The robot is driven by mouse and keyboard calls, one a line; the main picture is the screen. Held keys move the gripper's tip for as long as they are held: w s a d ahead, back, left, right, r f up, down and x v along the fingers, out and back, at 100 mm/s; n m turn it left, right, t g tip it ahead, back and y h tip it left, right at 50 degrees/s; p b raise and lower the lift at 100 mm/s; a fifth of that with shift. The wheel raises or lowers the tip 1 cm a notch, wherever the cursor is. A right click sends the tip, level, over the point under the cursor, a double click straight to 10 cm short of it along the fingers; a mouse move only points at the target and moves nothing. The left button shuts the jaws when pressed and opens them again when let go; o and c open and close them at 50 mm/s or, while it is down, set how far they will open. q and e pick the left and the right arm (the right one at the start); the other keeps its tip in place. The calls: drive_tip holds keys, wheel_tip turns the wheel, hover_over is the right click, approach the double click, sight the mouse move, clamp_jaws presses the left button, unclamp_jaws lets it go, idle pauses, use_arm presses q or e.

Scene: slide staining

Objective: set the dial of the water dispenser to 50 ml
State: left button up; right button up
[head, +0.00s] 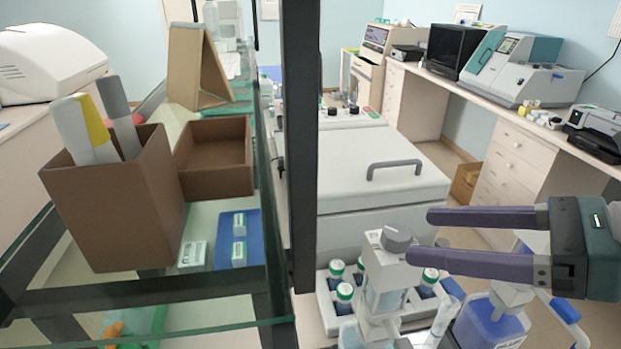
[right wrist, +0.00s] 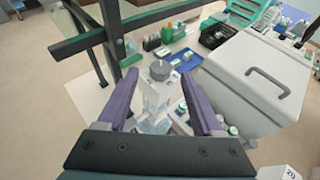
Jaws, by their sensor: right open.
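The water dispenser (head: 385,275) stands upright in the lower middle of the head view, with a grey round dial (head: 397,238) on its top. In the right wrist view the dial (right wrist: 160,70) shows beyond and between the fingertips. Any marks on the dial are too small to read. My right gripper (head: 418,236) comes in from the right, its two purple fingers apart and empty. In the head view the lower fingertip overlaps the dial's right edge; I cannot tell whether it touches. In the right wrist view the gripper (right wrist: 158,88) is open around empty space. My left gripper is not in view.
A rack of white-capped bottles (head: 336,268) stands close around the dispenser. A blue-filled bottle (head: 490,325) is at its right. A large white box with a grey handle (head: 395,165) stands behind. A dark upright post (head: 300,140) and a glass shelf (head: 200,318) bound the left side.

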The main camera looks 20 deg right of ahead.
sight(398, 232)
drive_tip(key=shift+x, duration=1.8)
clamp_jaws()
